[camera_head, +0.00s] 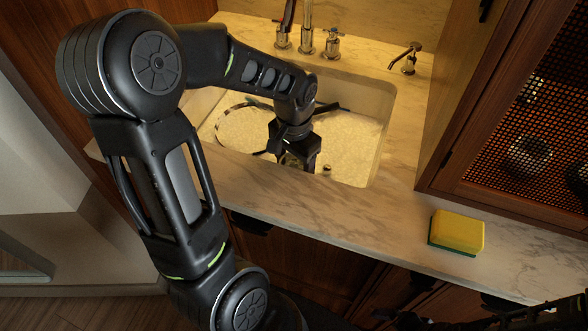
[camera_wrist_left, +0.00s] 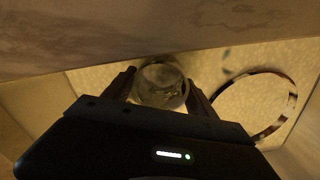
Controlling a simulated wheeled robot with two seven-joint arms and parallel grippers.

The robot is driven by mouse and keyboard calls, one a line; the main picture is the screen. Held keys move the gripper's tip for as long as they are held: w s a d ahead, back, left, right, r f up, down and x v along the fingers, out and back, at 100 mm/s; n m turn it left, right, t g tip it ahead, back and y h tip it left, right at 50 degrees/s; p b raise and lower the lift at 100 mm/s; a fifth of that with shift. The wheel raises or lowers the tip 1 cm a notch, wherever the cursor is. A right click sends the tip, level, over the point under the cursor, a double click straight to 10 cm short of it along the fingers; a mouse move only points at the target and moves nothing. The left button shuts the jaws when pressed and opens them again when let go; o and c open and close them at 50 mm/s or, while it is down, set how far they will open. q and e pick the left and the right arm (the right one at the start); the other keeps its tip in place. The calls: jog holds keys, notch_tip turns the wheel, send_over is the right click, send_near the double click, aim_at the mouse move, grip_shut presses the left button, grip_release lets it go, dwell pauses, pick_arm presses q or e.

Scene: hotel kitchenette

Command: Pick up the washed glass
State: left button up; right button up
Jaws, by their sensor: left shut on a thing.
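My left gripper (camera_head: 300,158) reaches down into the sink, near its front wall. In the left wrist view the clear round glass (camera_wrist_left: 161,85) sits between the two fingers of my left gripper (camera_wrist_left: 163,92), which are shut on it. In the head view the gripper hides most of the glass, and I cannot tell whether it touches the sink floor. Dark parts of my right arm show at the lower right corner; its finger opening cannot be made out.
The sink (camera_head: 372,135) also holds a round plate-like thing with a dark-patterned rim (camera_wrist_left: 292,92), left of the gripper in the head view. Taps (camera_head: 306,40) stand behind. A yellow-green sponge (camera_head: 457,231) lies on the marble counter (camera_head: 350,215). A mesh-door cabinet (camera_head: 520,140) stands at right.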

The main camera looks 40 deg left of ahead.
pick_arm(q)
notch_tip(320, 180, up, 10)
jog(key=shift+f, duration=0.2)
dwell(0.7)
